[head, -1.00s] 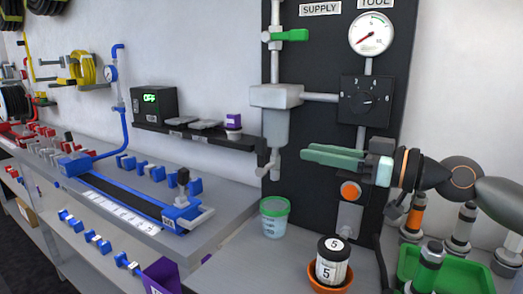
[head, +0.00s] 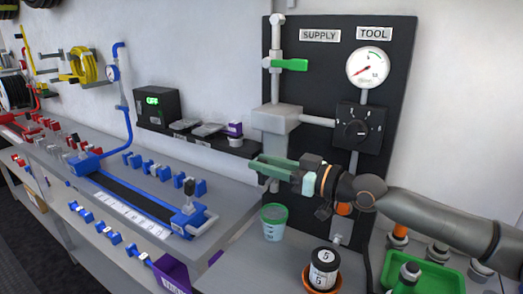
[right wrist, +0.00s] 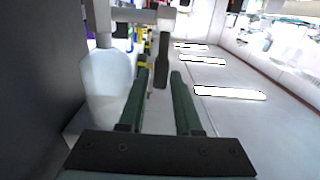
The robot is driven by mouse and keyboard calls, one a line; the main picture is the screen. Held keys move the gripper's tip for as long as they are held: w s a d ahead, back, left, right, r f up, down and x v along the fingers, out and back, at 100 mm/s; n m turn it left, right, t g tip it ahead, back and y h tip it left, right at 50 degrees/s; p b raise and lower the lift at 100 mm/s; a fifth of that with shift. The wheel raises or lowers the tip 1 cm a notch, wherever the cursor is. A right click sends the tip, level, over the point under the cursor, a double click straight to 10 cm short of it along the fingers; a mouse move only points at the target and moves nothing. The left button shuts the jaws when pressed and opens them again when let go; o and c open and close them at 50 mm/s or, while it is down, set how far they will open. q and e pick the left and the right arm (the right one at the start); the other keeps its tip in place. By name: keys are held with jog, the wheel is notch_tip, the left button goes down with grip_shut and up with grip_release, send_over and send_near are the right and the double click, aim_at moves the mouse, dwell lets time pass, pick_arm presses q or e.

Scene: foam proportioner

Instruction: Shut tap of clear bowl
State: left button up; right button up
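The clear bowl hangs under a grey filter head (head: 276,119) on the black panel. In the right wrist view the bowl (right wrist: 108,88) is pale and translucent, left of the fingers. A dark tap lever (right wrist: 163,62) hangs down from a grey fitting, beyond the fingertips and roughly in line with the gap between them. My right gripper (head: 262,166) points left in front of the bowl. Its green fingers (right wrist: 157,75) are apart with nothing between them. My left gripper is not in view.
A pot marked 5 (head: 323,268) sits in an orange dish, near a green tray (head: 425,275). A green supply lever (head: 290,65) and a gauge (head: 368,67) are above. A dark shelf (head: 200,140) lies left.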

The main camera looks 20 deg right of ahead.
jog(key=shift+w+a, duration=0.35)
jog(key=shift+w, duration=0.05)
grip_shut()
dwell(1.3)
